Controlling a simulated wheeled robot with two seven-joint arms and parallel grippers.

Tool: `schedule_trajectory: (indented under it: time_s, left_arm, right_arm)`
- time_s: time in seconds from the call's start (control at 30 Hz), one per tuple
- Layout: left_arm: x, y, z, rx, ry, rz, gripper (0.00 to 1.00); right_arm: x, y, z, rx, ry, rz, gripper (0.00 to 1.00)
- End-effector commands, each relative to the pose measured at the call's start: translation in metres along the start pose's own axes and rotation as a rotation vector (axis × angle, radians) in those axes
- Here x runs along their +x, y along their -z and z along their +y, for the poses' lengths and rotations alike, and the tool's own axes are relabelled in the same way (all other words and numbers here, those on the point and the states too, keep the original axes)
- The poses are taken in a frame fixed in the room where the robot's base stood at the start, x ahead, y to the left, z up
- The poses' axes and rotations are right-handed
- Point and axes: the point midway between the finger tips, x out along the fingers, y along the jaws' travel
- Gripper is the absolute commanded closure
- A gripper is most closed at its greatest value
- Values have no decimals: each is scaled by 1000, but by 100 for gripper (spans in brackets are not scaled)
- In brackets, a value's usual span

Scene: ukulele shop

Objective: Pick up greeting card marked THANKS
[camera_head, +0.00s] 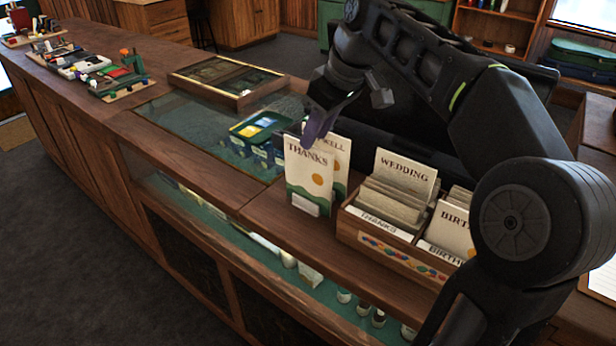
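The greeting card marked THANKS (309,172) is cream with an orange sun and green hills. It stands upright at the counter's front edge, left of the wooden card box. Another card ending in "WELL" (341,158) stands just behind it, partly hidden. My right gripper (314,137) comes down from above, its tip at the top edge of the THANKS card. I cannot tell whether it touches the card or how far the fingers are apart. My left gripper is not in view.
The wooden card box (396,252) holds WEDDING cards (405,172), BIRTHDAY cards and a THANKS label (379,222). A framed case (228,78) and small tools lie further left.

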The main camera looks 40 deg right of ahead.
Motion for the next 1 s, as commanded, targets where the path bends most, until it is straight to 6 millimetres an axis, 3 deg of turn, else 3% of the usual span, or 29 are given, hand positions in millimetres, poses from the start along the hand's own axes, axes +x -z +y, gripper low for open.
schedule_trajectory:
  time_s: [0.2, 0.6, 1.0]
  left_arm:
    - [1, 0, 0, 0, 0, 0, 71]
    - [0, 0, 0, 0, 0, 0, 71]
    - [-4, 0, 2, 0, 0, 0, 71]
  right_arm:
    - [22, 0, -1, 0, 1, -2, 70]
    - [28, 0, -1, 1, 1, -1, 70]
    - [76, -1, -5, 1, 2, -1, 70]
